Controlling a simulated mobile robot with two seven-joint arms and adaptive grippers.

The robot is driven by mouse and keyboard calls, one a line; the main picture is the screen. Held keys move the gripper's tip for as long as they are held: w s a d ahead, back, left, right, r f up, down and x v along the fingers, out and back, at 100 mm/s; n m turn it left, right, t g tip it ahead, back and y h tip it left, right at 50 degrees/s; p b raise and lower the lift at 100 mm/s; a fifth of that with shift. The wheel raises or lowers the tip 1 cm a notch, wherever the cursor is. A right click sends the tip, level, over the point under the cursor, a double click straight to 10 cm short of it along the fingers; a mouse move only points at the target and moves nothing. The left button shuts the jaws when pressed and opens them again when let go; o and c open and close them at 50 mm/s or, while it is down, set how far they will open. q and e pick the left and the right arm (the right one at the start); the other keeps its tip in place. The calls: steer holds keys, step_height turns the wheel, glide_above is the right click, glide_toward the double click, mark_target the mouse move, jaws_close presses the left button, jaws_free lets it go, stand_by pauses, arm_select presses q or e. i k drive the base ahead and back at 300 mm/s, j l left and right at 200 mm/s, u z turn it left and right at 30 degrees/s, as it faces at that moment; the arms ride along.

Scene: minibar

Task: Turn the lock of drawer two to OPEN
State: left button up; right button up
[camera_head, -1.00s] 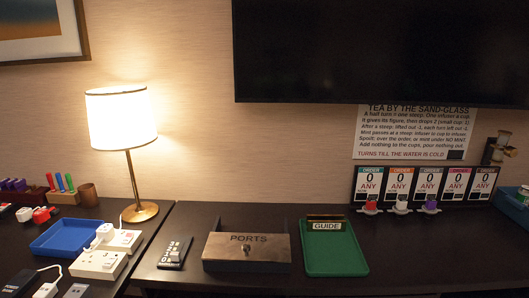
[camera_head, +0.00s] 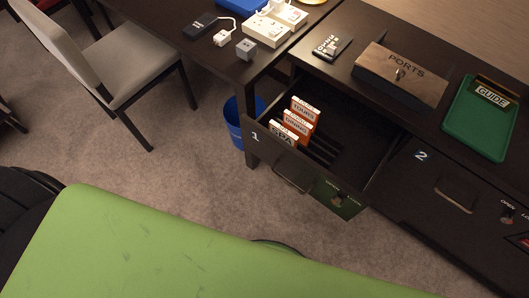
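Drawer two (camera_head: 421,180) is at the right in the head view, a dark front marked with a white 2. It looks shut. Its metal handle (camera_head: 455,200) sits in the middle of the front. Its lock (camera_head: 507,215) is near the right edge of the picture, beside a small OPEN label. The lock is too small and too near the edge to tell which way it points. Neither of my grippers is in view.
Drawer one (camera_head: 262,150) is pulled out, with several upright cards (camera_head: 290,122) inside. A ports box (camera_head: 400,75) and a green tray (camera_head: 480,125) stand on the desk top. A large green surface (camera_head: 180,245) fills the foreground. A chair (camera_head: 130,75) and blue bin (camera_head: 236,120) stand left.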

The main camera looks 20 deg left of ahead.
mark_target(507, 218)
steer(key=u, duration=0.15)
steer(key=z, duration=1.65)
steer(key=u, duration=0.3)
